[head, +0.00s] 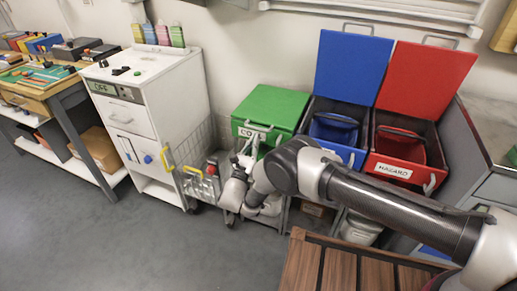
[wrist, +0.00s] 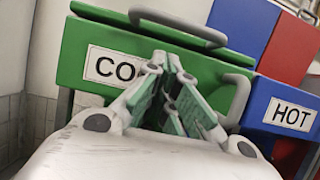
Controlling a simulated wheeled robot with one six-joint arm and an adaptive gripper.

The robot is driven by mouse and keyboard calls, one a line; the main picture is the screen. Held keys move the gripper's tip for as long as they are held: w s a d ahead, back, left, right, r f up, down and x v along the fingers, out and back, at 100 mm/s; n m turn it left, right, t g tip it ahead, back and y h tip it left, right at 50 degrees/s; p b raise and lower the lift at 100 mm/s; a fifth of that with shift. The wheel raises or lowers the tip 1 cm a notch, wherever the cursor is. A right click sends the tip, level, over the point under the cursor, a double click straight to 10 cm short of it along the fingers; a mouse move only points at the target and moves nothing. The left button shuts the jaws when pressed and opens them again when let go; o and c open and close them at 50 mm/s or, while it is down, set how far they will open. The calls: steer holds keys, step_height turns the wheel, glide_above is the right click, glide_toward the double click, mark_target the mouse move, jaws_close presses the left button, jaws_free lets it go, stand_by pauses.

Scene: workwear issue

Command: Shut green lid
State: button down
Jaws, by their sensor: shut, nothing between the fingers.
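The green lid (head: 273,106) lies flat over the top of the green bin in the head view. In the wrist view, the lid's front edge (wrist: 100,17) runs along the top of the bin, with a grey handle (wrist: 175,24) on it. The green bin's front (wrist: 75,62) carries a white label, partly hidden by my fingers. My gripper (wrist: 165,62) is shut and empty, in front of the label and just below the handle. In the head view my gripper (head: 250,146) is at the bin's front; I cannot tell whether it touches.
To the right, the blue bin's lid (head: 352,68) and the red bin's lid (head: 427,79) stand raised. A white cabinet (head: 130,112) and a wire basket (head: 195,158) stand to the left. A slatted wooden surface (head: 340,268) is near the front. Grey floor (head: 130,240) is clear at left.

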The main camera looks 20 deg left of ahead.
steer(key=shift+s+r, duration=0.15)
steer(key=shift+r, duration=0.8)
steer(key=shift+s+a+r+g, duration=0.15)
steer(key=shift+r+g, duration=0.25)
steer(key=shift+r, duration=0.4)
steer(key=r+g, duration=0.1)
steer(key=r, duration=0.3)
steer(key=r+g, duration=0.1)
steer(key=r, duration=0.3)
steer(key=w+r+g, duration=0.1)
steer(key=r, duration=0.4)
steer(key=shift+g, duration=0.3)
steer(key=w+r+g, duration=0.2)
steer(key=w+r, duration=0.2)
steer(key=r, duration=0.3)
steer(key=w+d+r+g, duration=0.1)
steer(key=w+r+g, duration=0.1)
steer(key=w+r, duration=0.2)
steer(key=shift+w+r+y, duration=0.2)
steer(key=shift+r+y, duration=0.2)
steer(key=shift+r, duration=1.25)
steer(key=shift+f, duration=0.1)
